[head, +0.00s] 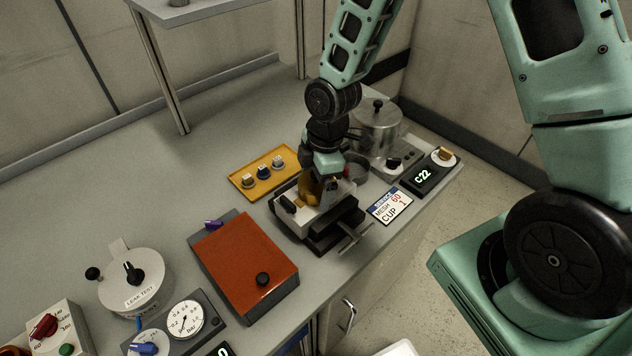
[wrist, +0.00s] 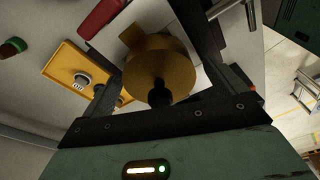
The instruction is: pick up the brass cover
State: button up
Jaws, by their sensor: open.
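The brass cover (head: 308,190) sits on the white and black vise-like fixture (head: 322,231) in the middle of the bench. In the head view my gripper (head: 325,172) is above it and hides part of it. In the wrist view the round brass cover (wrist: 160,62) shows below my gripper (wrist: 170,88), with a black knob (wrist: 160,94) on its near side. The dark fingers stand apart on either side of the cover and my gripper is open. I cannot tell whether a finger touches the cover.
A yellow tray (head: 242,182) with small knobbed parts lies left of the fixture. A metal pot (head: 376,128) stands close behind it. A red-topped box (head: 245,262) is at the front left, and a label card (head: 390,206) is to the right.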

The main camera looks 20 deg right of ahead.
jog(key=c, duration=1.2)
jog(key=shift+r, duration=0.15)
notch_tip(320, 180, up, 9)
jog(key=shift+w+r+b, duration=0.1)
jog(key=shift+r+b, duration=0.05)
jog(key=shift+b, duration=0.15)
jog(key=shift+r+p, duration=1.7)
jog(key=shift+r, duration=0.05)
